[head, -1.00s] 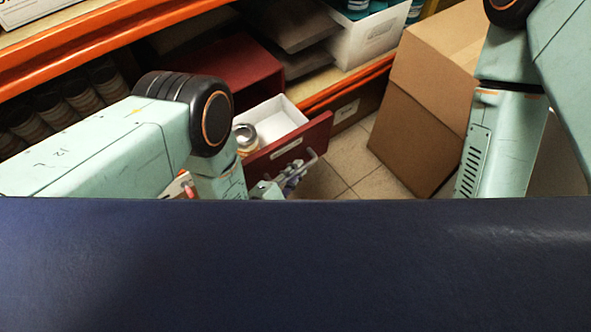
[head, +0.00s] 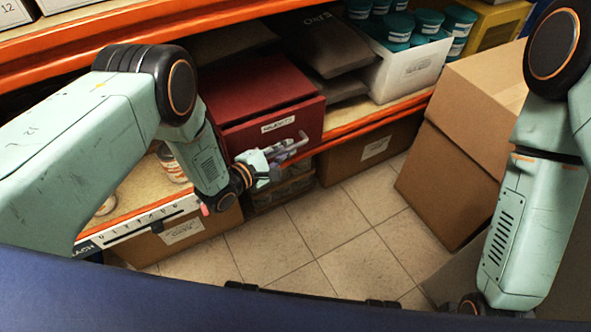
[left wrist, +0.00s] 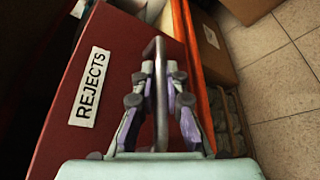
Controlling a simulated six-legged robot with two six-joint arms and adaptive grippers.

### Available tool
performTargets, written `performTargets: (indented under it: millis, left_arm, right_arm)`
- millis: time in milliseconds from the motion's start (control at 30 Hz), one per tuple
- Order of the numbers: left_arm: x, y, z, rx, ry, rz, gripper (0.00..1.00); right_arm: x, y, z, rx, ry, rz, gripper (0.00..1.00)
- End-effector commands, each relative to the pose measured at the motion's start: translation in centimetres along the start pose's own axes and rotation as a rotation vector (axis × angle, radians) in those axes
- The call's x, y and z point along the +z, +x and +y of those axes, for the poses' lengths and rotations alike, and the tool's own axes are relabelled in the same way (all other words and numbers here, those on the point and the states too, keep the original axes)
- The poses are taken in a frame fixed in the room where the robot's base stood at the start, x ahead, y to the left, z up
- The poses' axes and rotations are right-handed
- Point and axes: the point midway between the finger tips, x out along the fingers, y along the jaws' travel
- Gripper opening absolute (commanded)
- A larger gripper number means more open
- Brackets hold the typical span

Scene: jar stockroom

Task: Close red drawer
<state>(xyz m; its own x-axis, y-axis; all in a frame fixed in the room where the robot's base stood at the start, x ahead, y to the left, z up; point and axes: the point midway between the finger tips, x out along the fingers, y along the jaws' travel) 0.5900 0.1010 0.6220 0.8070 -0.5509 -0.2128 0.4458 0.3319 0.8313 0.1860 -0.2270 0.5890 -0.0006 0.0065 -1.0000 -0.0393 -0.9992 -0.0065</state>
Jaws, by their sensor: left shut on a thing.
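The red drawer (head: 247,139) is in the red cabinet (head: 250,85) on the orange-edged shelf in the head view. Its front sits against the cabinet, with no open interior showing; I cannot tell whether it is fully flush. Its front with the "REJECTS" label (left wrist: 90,86) fills the left of the left wrist view. My left gripper (head: 292,147) is in front of the drawer, shut on the metal handle (left wrist: 160,105), which stands between the fingers in the left wrist view. My right arm is at the right, but its gripper is out of view.
A white bin (head: 405,75) of teal-lidded jars stands right of the cabinet. Cardboard boxes (head: 455,165) stand on the floor at the right. The orange shelf edge (head: 375,120) runs below the cabinet. The tiled floor (head: 320,240) in the middle is clear.

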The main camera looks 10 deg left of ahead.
Motion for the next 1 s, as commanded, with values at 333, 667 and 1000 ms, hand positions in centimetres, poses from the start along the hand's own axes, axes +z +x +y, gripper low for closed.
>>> performTargets:
  millis: [333, 667, 1000]
  left_arm:
    - [-1.7, 0.9, 1.5, 0.004, 0.002, -0.004, 0.0]
    - [-1.7, 0.9, 1.8, 0.008, 0.003, -0.002, 0.0]
    - [-1.8, 0.9, 1.6, 0.005, 0.001, -0.001, 0.35]
  right_arm:
    - [0.0, 1.3, 0.0, 0.0, 0.0, 0.0, 0.4]
    - [0.0, 1.2, 0.0, 0.0, 0.0, 0.0, 0.4]
    - [0.0, 1.2, 0.0, 0.0, 0.0, 0.0, 0.4]
